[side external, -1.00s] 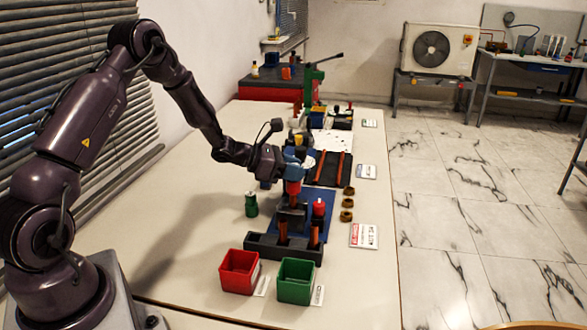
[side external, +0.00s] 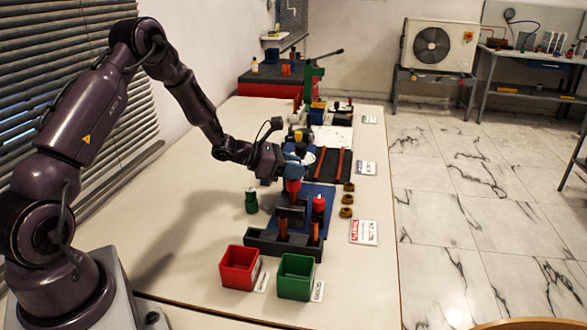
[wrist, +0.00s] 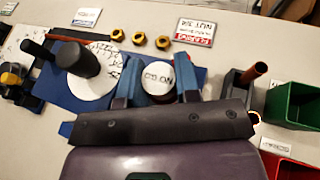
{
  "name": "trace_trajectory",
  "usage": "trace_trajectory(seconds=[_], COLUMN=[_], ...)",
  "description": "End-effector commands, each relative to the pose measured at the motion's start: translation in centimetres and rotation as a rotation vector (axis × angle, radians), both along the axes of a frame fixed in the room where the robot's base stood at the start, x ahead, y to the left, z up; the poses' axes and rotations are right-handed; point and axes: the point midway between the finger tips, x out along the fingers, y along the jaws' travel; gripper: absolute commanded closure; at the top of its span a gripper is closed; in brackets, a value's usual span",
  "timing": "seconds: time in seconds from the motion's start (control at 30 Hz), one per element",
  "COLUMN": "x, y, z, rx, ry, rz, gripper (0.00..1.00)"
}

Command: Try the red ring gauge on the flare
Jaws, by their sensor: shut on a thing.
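My gripper (side external: 294,170) points down over the blue mat (side external: 318,192), its blue fingers shut on the red ring gauge (side external: 293,186). In the wrist view, my fingers (wrist: 159,85) flank a round pale top with dark lettering (wrist: 158,77). Just below the red gauge, the side view shows a dark block (side external: 291,214) with copper colour at its top. The flare itself is hidden, and I cannot tell whether the gauge is around it or just above it. Another red piece (side external: 319,205) stands upright to the right.
A dark rack (side external: 262,243) with copper tubes stands in front, then a red bin (side external: 239,268) and a green bin (side external: 296,278). Brass nuts (side external: 347,199) lie to the right. A green bottle (side external: 251,202) stands left. A black cylinder (wrist: 84,58) shows left in the wrist view.

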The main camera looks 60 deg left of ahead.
Motion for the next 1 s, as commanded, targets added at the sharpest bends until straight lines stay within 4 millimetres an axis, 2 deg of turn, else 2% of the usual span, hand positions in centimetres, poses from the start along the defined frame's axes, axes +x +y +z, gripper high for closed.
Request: trace_trajectory(seconds=[0.7, 1.0], x=[0.0, 0.0], y=[0.0, 0.0], z=[0.1, 1.4], rx=[0.000, 0.001], ry=[-0.001, -0.001], rz=[0.000, 0.001], gripper=[0.96, 0.96])
